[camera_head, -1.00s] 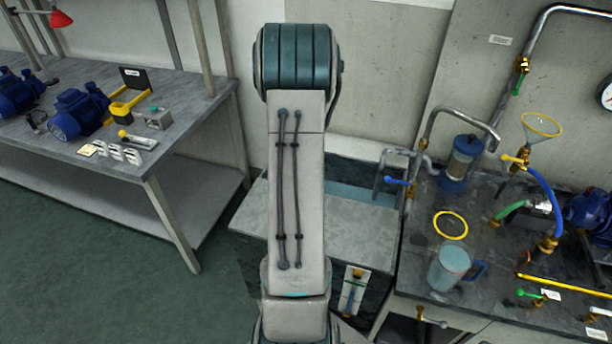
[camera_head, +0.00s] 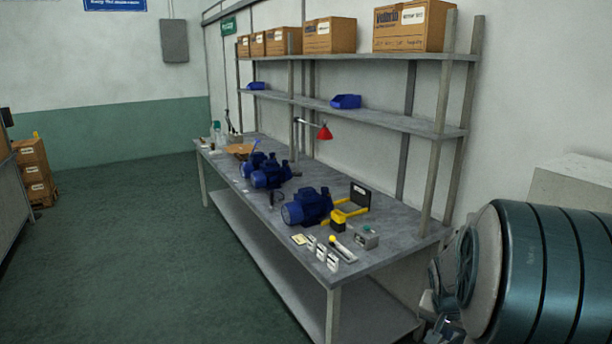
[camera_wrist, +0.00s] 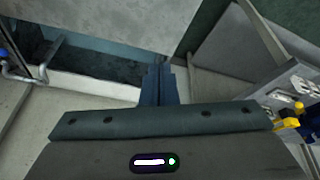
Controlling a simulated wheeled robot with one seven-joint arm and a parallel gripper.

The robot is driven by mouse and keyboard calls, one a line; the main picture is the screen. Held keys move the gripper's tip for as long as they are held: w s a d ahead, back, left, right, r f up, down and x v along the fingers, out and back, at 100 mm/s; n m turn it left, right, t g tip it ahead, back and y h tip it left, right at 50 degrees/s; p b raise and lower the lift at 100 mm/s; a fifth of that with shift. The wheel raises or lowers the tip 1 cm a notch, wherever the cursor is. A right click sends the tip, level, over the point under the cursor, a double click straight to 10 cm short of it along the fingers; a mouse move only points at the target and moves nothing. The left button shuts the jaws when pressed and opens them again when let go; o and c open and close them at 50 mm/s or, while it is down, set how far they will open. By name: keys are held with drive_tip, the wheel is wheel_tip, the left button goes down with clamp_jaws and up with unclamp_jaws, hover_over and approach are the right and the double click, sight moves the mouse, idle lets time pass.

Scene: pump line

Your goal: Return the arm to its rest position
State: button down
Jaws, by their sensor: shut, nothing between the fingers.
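My gripper (camera_wrist: 158,84) shows in the wrist view, its fingers together and nothing between them. It hangs clear of every surface, with a grey block-like counter top (camera_wrist: 110,18) and a dark recess beyond it. In the head view my arm fills the lower right corner as a large teal ribbed joint; my gripper is outside that view.
A long grey workbench (camera_head: 400,224) with blue pumps (camera_head: 307,207) and a yellow-handled tool (camera_head: 350,213) stands left of my arm. The green floor (camera_head: 150,250) at left is clear.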

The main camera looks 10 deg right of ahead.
drive_tip(key=s+a+r+n+y, duration=0.1)
drive_tip(key=s+a+r+n, duration=0.2)
drive_tip(key=a, duration=0.5)
drive_tip(key=s+a+r+n+y, duration=0.1)
drive_tip(key=s+a+r+n, duration=0.1)
drive_tip(key=s+a, duration=0.3)
drive_tip(key=s+a+r+n+t+y, duration=0.1)
drive_tip(key=s+a+r+n, duration=0.2)
drive_tip(key=a, duration=0.8)
drive_tip(key=shift+s+a+r+n, duration=0.3)
drive_tip(key=shift+s+r+n, duration=0.05)
drive_tip(key=shift+s+n, duration=0.35)
